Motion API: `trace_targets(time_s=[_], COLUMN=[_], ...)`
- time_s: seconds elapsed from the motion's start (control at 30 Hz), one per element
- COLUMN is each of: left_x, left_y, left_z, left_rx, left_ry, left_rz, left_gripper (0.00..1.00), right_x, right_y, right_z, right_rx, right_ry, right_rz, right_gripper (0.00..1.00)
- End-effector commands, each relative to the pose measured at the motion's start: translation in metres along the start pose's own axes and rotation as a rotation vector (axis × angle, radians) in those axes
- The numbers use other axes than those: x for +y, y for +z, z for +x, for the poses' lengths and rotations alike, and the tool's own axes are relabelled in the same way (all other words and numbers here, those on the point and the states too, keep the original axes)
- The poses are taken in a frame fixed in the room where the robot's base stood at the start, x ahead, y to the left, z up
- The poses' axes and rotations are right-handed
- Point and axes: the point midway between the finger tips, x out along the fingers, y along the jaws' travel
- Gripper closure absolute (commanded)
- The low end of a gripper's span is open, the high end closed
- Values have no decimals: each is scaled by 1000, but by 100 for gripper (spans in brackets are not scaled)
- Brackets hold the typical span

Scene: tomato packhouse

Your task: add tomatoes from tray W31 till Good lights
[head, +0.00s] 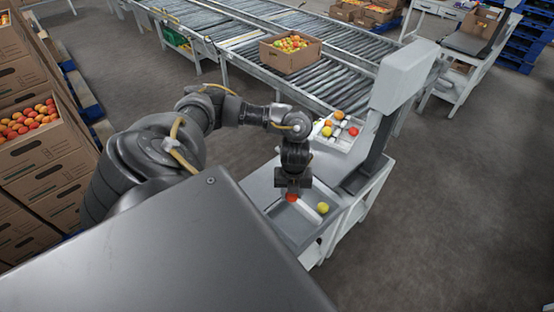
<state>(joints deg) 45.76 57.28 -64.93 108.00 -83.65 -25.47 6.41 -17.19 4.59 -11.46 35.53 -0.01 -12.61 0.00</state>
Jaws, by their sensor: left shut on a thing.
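My left gripper (292,190) points down over a shallow grey pan (290,225) on the white bench. It is shut on a red tomato (292,197), mostly hidden by the fingers; I cannot tell whether the tomato touches the pan. A yellow tomato (323,208) lies in the pan to the right of the gripper. Behind the arm, a pale tray (343,144) holds several red, orange and yellow tomatoes. No label on it is readable, and no Good light can be made out. My right gripper is not in view.
A tall grey-white machine column (403,75) rises right of the pan. A roller conveyor (340,85) behind carries a cardboard box (290,57) of tomatoes. Stacked cartons (40,150) stand at the left. The floor on the right is clear.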

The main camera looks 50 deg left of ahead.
Motion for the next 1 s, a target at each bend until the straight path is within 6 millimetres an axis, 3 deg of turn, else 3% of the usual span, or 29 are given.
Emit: trace_targets(time_s=[0.03,0.1,0.4,0.7,1.0], left_x=[-20,-40,-103,-116,-115], left_y=[-12,-31,-100,-124,-126], left_z=[-3,-6,-27,-48,-52], left_rx=[-2,-2,-2,-3,0], left_ry=[-8,-9,-5,-2,1], left_rz=[-57,-169,-699,-1150,-1281], left_gripper=[73,73,73,73,73], right_x=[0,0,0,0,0], right_y=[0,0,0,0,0], right_z=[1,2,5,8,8], right_rx=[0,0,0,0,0], right_ry=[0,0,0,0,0], right_rz=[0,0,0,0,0], right_gripper=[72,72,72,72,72])
